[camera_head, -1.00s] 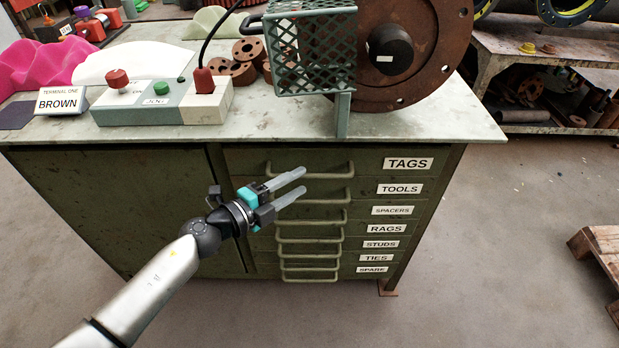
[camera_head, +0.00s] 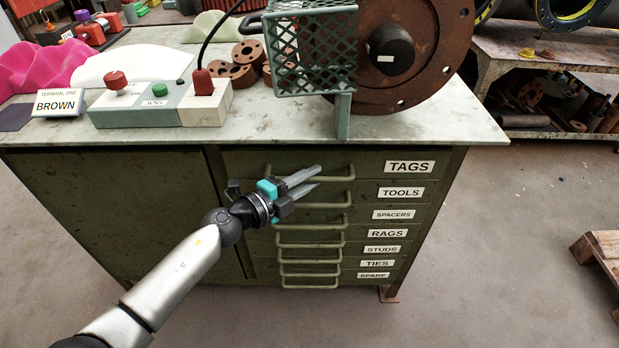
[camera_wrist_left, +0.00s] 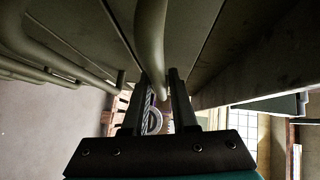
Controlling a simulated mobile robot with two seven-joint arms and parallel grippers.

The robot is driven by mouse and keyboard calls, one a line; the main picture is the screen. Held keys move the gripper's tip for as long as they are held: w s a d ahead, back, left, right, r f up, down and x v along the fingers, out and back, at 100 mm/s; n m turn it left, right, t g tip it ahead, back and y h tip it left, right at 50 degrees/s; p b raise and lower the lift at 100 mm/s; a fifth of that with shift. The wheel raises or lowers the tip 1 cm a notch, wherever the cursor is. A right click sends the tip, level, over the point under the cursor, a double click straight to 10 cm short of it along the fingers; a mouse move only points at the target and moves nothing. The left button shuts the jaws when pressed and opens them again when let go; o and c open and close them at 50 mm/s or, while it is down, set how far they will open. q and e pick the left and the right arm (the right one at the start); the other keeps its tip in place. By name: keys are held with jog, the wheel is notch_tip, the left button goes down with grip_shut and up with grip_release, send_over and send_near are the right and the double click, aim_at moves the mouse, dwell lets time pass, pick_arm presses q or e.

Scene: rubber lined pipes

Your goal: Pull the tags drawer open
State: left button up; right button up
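The tags drawer (camera_head: 375,165) is the top drawer of the green cabinet, labelled TAGS, and is shut flush with the front. Its bar handle (camera_head: 340,178) is partly hidden by my left gripper (camera_head: 317,176). The gripper's two fingers are apart and overlap the handle bar in the head view. In the left wrist view the handle (camera_wrist_left: 151,40) runs down from the top to the gap between the fingertips of my left gripper (camera_wrist_left: 163,80). A gap shows between the fingers; contact with the bar cannot be told. My right gripper is out of view.
Several more drawers with similar handles lie below, the TOOLS drawer (camera_head: 380,192) directly beneath. The worktop (camera_head: 280,128) above carries a control box (camera_head: 160,108), a mesh guard (camera_head: 310,50) and a rusty flange (camera_head: 430,50). A pallet (camera_head: 600,255) lies at right; the floor between is clear.

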pick_arm(q)
grip_shut()
dwell(1.0)
